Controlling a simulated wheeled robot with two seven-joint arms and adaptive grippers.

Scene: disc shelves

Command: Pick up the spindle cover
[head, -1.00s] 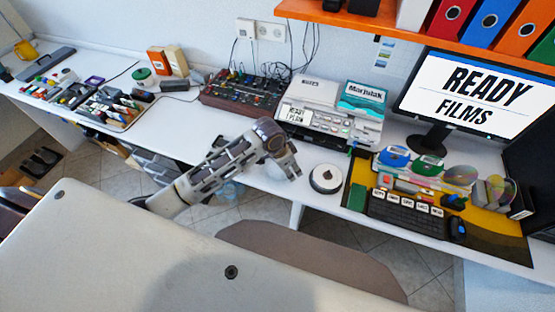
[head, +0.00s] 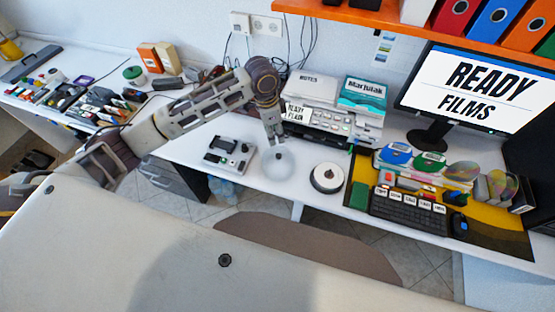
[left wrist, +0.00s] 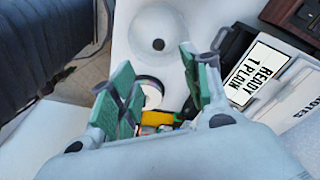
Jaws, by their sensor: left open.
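The spindle cover (head: 272,168) is a clear, pale dome on the white desk, left of the disc spindle (head: 327,178). In the left wrist view the cover (left wrist: 165,22) shows a dark knob on top. My left gripper (head: 275,138) is open and empty, pointing down just behind and above the cover in the head view. In the left wrist view its green-padded fingers (left wrist: 158,62) stand apart, with the cover beyond their tips. I cannot tell the exact gap. My right gripper is not in view.
A grey device (head: 230,155) lies left of the cover. A printer (head: 322,118) stands behind it. A keyboard (head: 408,210) and upright discs sit on a yellow mat (head: 490,225) to the right. The desk's front edge runs close in front of the cover.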

